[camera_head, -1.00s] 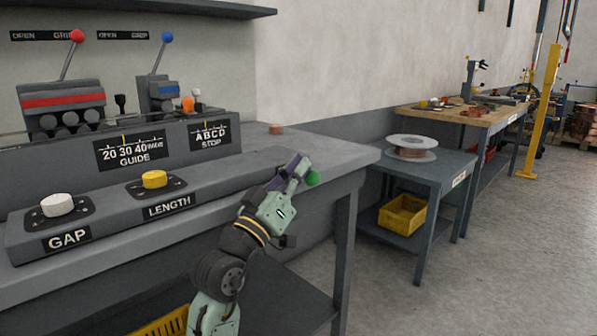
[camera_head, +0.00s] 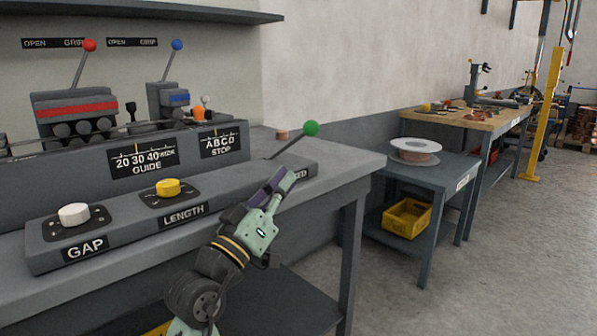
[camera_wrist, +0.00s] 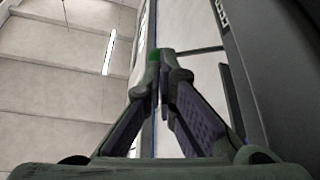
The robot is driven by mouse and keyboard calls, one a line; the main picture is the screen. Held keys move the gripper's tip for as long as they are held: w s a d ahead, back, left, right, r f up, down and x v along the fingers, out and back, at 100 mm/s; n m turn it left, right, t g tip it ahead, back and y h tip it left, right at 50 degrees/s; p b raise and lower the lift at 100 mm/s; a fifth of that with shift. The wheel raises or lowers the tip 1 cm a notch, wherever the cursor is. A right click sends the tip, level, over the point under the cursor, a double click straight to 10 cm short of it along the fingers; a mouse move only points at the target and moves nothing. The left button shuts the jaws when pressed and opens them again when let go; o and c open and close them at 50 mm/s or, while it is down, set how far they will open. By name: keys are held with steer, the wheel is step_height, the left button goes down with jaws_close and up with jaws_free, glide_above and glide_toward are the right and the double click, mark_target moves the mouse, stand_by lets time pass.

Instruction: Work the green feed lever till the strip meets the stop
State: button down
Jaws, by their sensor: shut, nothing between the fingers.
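The green-knobbed feed lever (camera_head: 311,128) rises from the right end of the grey console, tilted up and to the right. My gripper (camera_head: 284,178) is shut and empty, below and left of the green knob and apart from it in the head view. Its fingers partly cover the label under the lever, leaving "ED" readable. In the wrist view the closed fingertips (camera_wrist: 163,75) meet, with a green patch, perhaps the knob (camera_wrist: 154,57), beyond them. The STOP scale (camera_head: 214,144), marked ABCD, is on the upright panel. I cannot make out the strip against a stop.
A white GAP knob (camera_head: 73,214) and yellow LENGTH knob (camera_head: 167,187) are on the console. Red (camera_head: 89,45) and blue (camera_head: 177,45) levers stand behind. A small copper-coloured piece (camera_head: 281,135) lies on the bench behind the feed lever. A side table holds a spool (camera_head: 415,147).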

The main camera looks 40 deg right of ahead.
steer(key=v, duration=0.3)
steer(key=shift+a, duration=0.25)
stand_by(0.8)
